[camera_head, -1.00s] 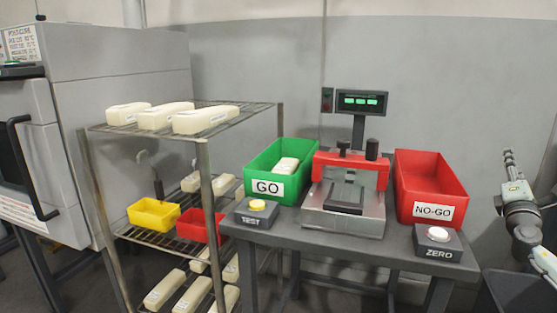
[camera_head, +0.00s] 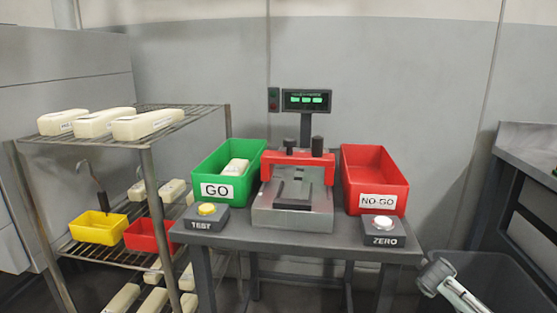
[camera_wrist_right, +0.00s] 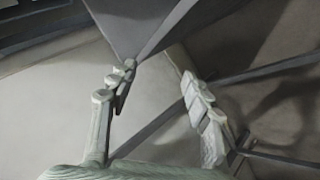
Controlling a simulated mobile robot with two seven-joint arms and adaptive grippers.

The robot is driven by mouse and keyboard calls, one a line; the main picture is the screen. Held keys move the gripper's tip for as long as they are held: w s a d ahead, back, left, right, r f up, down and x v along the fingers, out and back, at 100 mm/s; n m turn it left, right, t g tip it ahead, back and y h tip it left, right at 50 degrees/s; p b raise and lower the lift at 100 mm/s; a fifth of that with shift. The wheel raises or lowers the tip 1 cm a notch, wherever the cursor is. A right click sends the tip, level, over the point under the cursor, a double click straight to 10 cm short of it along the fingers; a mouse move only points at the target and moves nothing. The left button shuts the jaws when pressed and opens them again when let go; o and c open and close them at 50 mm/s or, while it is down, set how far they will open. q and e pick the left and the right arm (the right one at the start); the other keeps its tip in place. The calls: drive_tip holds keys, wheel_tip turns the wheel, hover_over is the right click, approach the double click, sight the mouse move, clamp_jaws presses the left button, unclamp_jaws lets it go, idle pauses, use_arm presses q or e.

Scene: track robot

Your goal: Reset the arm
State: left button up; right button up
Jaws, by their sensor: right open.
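My right gripper (camera_wrist_right: 158,82) is open in the right wrist view, with its two fingers apart and nothing between them. Behind it are grey floor, dark bars and a dark panel at the top. In the head view, a light part of my right arm (camera_head: 452,287) shows at the lower right, in front of a dark bin and right of the test table. The fingers cannot be made out there. My left gripper is in neither view.
The test table (camera_head: 235,238) carries a green GO bin (camera_head: 252,160), a red-topped test fixture (camera_head: 292,215), a red NO-GO bin (camera_head: 376,178), and TEST and ZERO buttons. A wire rack (camera_head: 150,150) stands left. A dark bin (camera_head: 500,280) and bench (camera_head: 530,140) stand right.

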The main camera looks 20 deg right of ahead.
drive_tip(key=s+a+f+g+y, duration=0.1)
drive_tip(key=s+a+f+y, duration=0.1)
drive_tip(key=s+a+f, duration=0.45)
drive_tip(key=s+a+f+y, duration=0.2)
drive_tip(key=s+a+f, duration=0.2)
drive_tip(key=a+f, duration=0.55)
drive_tip(key=s+a+f+y, duration=0.1)
drive_tip(key=s+a, duration=0.4)
drive_tip(key=a, duration=0.3)
drive_tip(key=s+a+f+g+y, duration=0.1)
drive_tip(key=s+a+f, duration=0.1)
drive_tip(key=s+a, duration=0.4)
drive_tip(key=a, duration=0.2)
drive_tip(key=shift+s+a+y, duration=0.3)
